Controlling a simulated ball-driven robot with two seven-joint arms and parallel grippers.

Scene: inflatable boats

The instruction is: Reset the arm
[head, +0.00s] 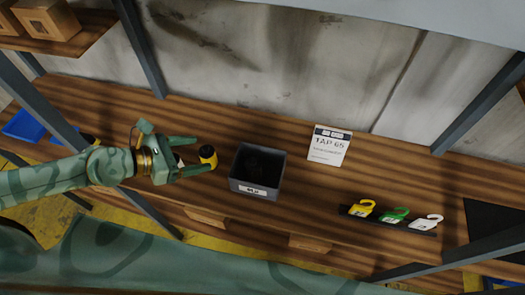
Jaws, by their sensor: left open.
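My left gripper (202,154) comes in from the left on my green-patterned arm, over the wooden shelf (300,215). Its two green fingers are spread apart and point right. A small yellow and black object (208,156) shows near the fingertips; I cannot tell whether it touches them. A small pale thing (179,160) shows between the fingers near the palm, partly hidden. My right gripper is not in view.
A dark grey bin (238,181) with a white label stands right of the gripper. A white sign (328,146) is behind it. Yellow (362,208), green (394,215) and white (426,222) hook-shaped tags lie on a dark strip. Grey posts (141,48) frame the shelf. A blue object (27,126) lies far left.

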